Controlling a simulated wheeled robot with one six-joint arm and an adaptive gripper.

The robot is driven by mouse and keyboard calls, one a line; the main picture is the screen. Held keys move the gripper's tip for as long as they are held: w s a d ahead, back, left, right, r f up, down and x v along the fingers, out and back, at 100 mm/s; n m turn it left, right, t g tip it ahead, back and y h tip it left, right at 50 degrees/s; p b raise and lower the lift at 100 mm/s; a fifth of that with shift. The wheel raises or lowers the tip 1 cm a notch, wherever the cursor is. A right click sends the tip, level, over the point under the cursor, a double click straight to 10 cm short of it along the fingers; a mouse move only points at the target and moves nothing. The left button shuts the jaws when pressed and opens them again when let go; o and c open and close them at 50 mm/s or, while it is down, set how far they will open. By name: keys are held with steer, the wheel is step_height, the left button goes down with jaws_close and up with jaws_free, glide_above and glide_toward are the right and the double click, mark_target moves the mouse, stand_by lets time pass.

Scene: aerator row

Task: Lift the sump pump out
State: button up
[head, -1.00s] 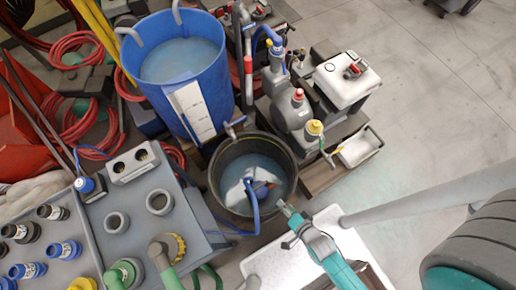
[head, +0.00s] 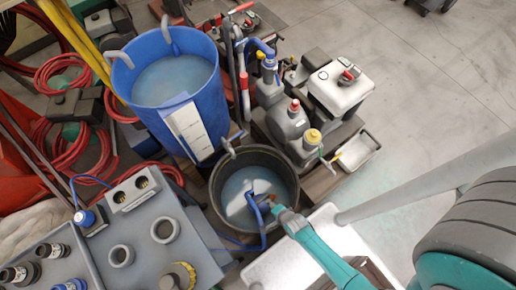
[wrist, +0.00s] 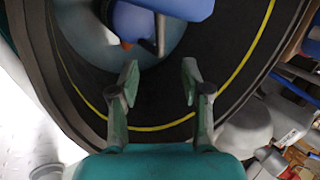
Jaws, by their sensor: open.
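The sump pump (head: 258,200), blue with an orange part, sits in the water of a round black tub (head: 222,172). A blue hose (head: 262,228) runs from it over the tub's near rim. My gripper (head: 278,210) reaches over the tub's near right side, beside the pump, and hides part of it. In the wrist view my gripper (wrist: 160,80) is open and empty, its fingers over the dark inner wall of the tub (wrist: 225,50). The blue pump body (wrist: 165,8) shows beyond the fingertips at the top, with its orange part (wrist: 126,43). I see no contact.
A tall blue barrel (head: 172,80) of water stands behind the tub. Grey canisters (head: 290,125) and a small tray (head: 352,155) stand at right. A grey bench with round fittings (head: 150,255) is at left. A white surface (head: 300,258) lies below my arm.

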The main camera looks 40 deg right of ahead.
mark_target(262, 200)
steer(key=shift+a+x, duration=0.2)
steer(key=shift+x, duration=5.15)
jaws_close()
steer(key=shift+w+r, duration=0.1)
